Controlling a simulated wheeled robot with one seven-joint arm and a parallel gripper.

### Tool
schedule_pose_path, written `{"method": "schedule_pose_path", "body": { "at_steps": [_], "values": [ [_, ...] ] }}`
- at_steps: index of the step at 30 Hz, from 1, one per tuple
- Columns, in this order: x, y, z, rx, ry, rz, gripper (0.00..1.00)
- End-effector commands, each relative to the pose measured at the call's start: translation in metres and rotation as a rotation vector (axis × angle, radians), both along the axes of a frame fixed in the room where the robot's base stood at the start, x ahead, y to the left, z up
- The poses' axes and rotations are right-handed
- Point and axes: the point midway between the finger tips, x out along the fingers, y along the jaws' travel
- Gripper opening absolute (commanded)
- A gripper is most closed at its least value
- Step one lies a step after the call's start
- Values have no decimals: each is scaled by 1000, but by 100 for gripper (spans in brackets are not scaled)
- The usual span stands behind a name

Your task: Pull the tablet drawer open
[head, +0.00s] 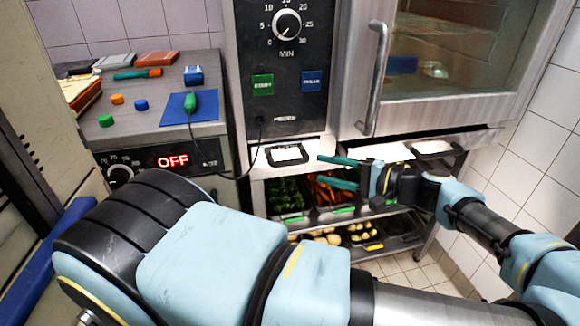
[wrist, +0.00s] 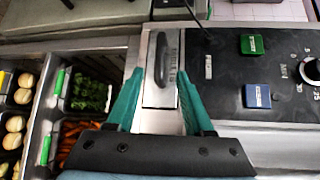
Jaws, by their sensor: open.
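The tablet drawer (head: 260,159) is a narrow pale metal front under the oven's control panel, with a dark bar handle (head: 291,147). It looks shut, with no clear gap. My gripper (head: 323,170) has two teal fingers, is open and empty, and points left towards the drawer from its right side in the head view. In the wrist view the dark handle (wrist: 160,60) shows ahead between the open fingertips (wrist: 159,80), against the pale drawer front (wrist: 158,98). The fingers do not appear to touch the handle.
Below are racks with bins of greens (head: 285,195), carrots and pale round food. A black cable hangs left of the drawer. A counter (head: 150,100) with blocks and a blue pad stands at left.

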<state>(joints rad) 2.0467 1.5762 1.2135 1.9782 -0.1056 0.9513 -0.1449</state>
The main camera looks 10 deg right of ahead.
Motion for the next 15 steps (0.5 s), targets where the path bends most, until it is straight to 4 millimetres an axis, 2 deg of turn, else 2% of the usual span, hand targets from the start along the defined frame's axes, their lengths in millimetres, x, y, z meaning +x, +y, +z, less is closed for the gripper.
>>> {"method": "schedule_pose_path", "body": {
  "at_steps": [15],
  "values": [
    [51, 68, -11, 1, 2, 4, 52]
  ]
}}
